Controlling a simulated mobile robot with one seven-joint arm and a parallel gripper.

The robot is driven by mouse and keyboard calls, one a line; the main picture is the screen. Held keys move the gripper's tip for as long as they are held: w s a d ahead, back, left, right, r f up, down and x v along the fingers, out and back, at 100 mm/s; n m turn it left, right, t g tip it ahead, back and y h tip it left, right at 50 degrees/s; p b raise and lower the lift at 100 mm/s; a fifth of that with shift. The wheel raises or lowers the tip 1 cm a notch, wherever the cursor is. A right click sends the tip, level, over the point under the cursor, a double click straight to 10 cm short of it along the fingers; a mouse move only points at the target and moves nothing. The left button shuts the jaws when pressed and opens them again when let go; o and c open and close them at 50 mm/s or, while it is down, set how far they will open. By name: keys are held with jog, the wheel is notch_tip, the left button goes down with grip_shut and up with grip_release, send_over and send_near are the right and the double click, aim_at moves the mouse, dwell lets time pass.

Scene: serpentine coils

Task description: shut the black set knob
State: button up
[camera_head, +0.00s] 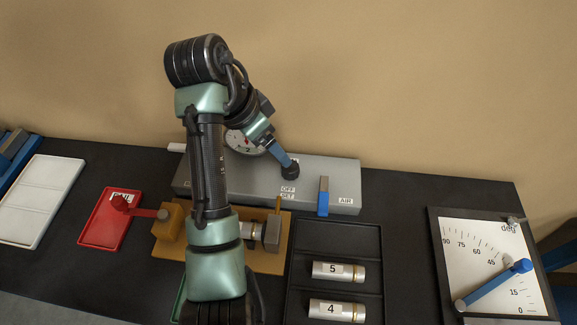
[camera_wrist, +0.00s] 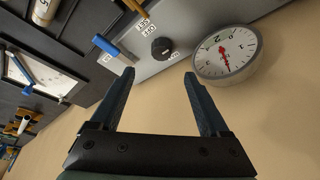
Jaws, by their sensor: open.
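The black set knob (camera_wrist: 161,47) is a small round knob on the front of the grey panel box (camera_wrist: 188,22). White labels, one reading SET and one reading OFF, sit beside it. A small light mark shows on the knob, but I cannot read its setting surely. In the head view the knob (camera_head: 291,172) is at the tip of my gripper (camera_head: 284,158), which partly covers it. In the wrist view my gripper (camera_wrist: 159,74) is open and empty. The knob lies beyond the gap between its fingertips, apart from both fingers.
A round gauge (camera_wrist: 227,50) with a red needle stands beside the knob. A blue lever (camera_head: 323,197) stands on the panel by the AIR label. An orange fixture (camera_head: 170,228), a black tray (camera_head: 337,288) with numbered cylinders and an angle board (camera_head: 475,262) lie in front.

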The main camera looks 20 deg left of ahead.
aim_at(290, 167)
jog(key=p+x, duration=0.1)
jog(key=x, duration=1)
jog(key=shift+a+p, duration=0.1)
jog(key=shift+p, duration=0.3)
jog(key=shift+w, duration=0.1)
grip_shut()
